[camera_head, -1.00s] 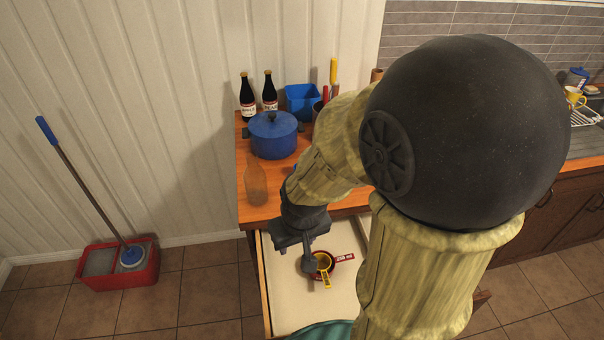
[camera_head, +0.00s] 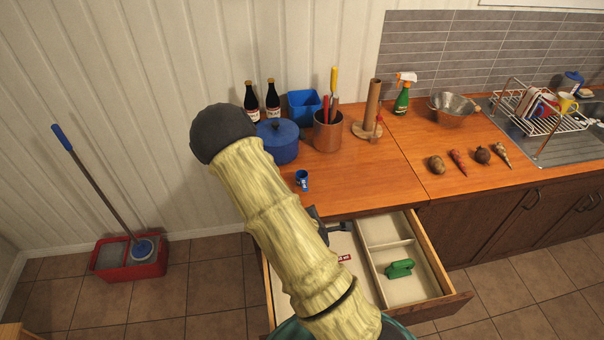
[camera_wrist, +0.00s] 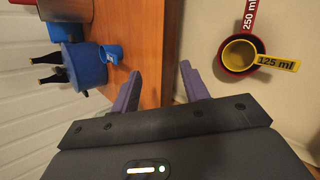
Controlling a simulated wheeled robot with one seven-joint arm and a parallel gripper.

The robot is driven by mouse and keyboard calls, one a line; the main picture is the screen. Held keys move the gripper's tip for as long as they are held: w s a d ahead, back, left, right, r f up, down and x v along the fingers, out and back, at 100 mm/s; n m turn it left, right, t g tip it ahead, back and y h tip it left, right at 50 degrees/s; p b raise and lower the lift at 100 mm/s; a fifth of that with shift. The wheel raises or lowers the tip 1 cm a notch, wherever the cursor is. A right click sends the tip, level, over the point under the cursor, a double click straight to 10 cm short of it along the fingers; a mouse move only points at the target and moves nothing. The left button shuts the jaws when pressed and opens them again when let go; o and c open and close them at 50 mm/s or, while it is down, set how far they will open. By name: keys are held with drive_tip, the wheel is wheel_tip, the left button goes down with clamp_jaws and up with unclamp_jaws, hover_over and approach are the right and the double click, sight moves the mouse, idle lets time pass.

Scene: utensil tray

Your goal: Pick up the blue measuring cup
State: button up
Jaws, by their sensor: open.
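The blue measuring cup (camera_head: 302,180) stands on the wooden counter near its front edge, in front of the blue pot. It also shows in the wrist view (camera_wrist: 112,56), at the left beyond the left finger. My gripper (camera_wrist: 160,82) is open and empty, over the edge between counter and drawer. In the head view my gripper (camera_head: 328,224) is partly hidden behind my arm, to the right of and below the cup. A red 250 ml cup (camera_wrist: 249,20) lies in the drawer with a yellow 125 ml cup (camera_wrist: 276,62) nested in it.
The open drawer (camera_head: 425,250) juts out below the counter and holds a green object (camera_head: 399,268). The blue pot (camera_head: 282,142), two dark bottles (camera_head: 272,100), a blue bin (camera_head: 304,105) and a copper utensil holder (camera_head: 328,132) stand behind the cup. The counter right of the cup is clear.

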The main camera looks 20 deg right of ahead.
drive_tip(key=r+n+t+p, duration=0.1)
drive_tip(key=n, duration=0.4)
drive_tip(key=w+r+n+t+y+p, duration=0.1)
drive_tip(key=r+n+t+p, duration=0.1)
drive_tip(key=n, duration=0.3)
drive_tip(key=r+n+t+p, duration=0.1)
drive_tip(key=n+t, duration=0.1)
drive_tip(key=n, duration=0.4)
drive_tip(key=shift+w+d+r+y, duration=0.1)
drive_tip(key=shift+w+r+y, duration=0.2)
drive_tip(key=shift+r, duration=0.05)
drive_tip(key=b+x, duration=0.3)
drive_tip(key=b, duration=0.2)
drive_tip(key=shift+w+f, duration=0.25)
drive_tip(key=shift+w+b, duration=0.1)
drive_tip(key=shift+b, duration=0.35)
drive_tip(key=shift+w+f+b, duration=0.1)
drive_tip(key=shift+w+b, duration=0.2)
drive_tip(key=shift+b, duration=0.95)
